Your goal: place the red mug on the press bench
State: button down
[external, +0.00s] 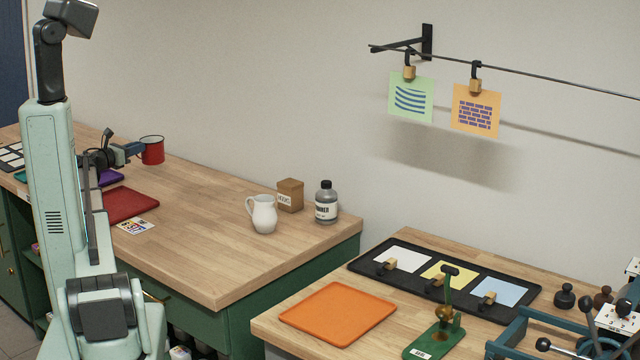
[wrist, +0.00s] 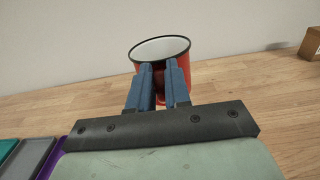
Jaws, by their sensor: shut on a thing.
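The red mug (external: 152,150) has a dark rim and a pale inside. It is upright at the far left, by the wall side of the left wooden bench. In the wrist view the mug (wrist: 160,48) is just beyond the fingers, its near side partly hidden by them. My gripper (external: 134,149), with blue fingers, also in the wrist view (wrist: 159,80), is shut on the mug's near side, seemingly at the handle. I cannot tell whether the mug touches the bench. The right bench (external: 268,322) carries a green press-like tool (external: 437,336), so it looks like the press bench.
An orange mat (external: 338,313) and a black tray (external: 364,262) with coloured sheets lie on the right bench. A white pitcher (external: 264,214), a brown box (external: 290,195) and a bottle (external: 326,202) stand on the left bench. A gap separates the benches. Cards hang from a rail (external: 550,80).

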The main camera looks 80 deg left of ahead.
jog(key=shift+r, duration=0.1)
jog(key=shift+s+d+r, duration=0.15)
jog(key=shift+s+d, duration=0.35)
jog(key=shift+f, duration=5.05)
jog(key=shift+f, duration=0.1)
jog(key=c, duration=1.1)
grip_release()
